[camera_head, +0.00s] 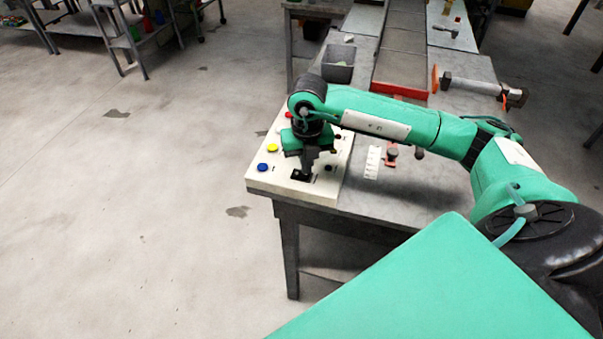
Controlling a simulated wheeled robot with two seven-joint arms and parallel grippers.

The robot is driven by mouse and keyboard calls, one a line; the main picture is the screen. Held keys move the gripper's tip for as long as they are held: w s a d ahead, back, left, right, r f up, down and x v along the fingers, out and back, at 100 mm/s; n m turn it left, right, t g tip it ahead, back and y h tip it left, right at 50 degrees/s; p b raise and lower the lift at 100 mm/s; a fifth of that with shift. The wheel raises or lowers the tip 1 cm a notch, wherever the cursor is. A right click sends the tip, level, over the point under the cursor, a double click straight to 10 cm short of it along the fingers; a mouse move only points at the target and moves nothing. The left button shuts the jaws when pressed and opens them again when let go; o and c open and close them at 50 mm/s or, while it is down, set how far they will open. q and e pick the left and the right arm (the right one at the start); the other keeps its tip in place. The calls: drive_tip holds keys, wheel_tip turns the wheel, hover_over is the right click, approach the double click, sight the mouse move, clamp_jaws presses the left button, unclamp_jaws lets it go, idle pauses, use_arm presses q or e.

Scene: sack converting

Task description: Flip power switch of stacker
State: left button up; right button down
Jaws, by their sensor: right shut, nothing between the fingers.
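A cream control panel (262,183) lies on the near left corner of the grey table. It carries a blue button (262,167), a yellow button (272,148) and other small controls. A black switch (299,175) sits near the panel's front edge. My right gripper (305,172) points down over the panel, shut and empty, with its tips at or just above the black switch. I cannot tell whether they touch it. The gripper and wrist hide part of the panel. My left gripper is not in view.
The grey table (425,185) holds a white strip (372,163) and a small red-brown clamp (391,155) right of the panel. Behind are a grey bin (338,63), a conveyor (404,45) with a red end and a metal roller (470,86).

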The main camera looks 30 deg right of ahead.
drive_tip(key=shift+f+b, duration=0.6)
drive_tip(key=shift+f, duration=0.15)
drive_tip(key=shift+s, duration=0.1)
drive_tip(key=shift+r+p, duration=0.55)
drive_tip(key=shift+r, duration=0.3)
drive_tip(key=shift+r+p, duration=1.25)
drive_tip(key=shift+r, duration=1.45)
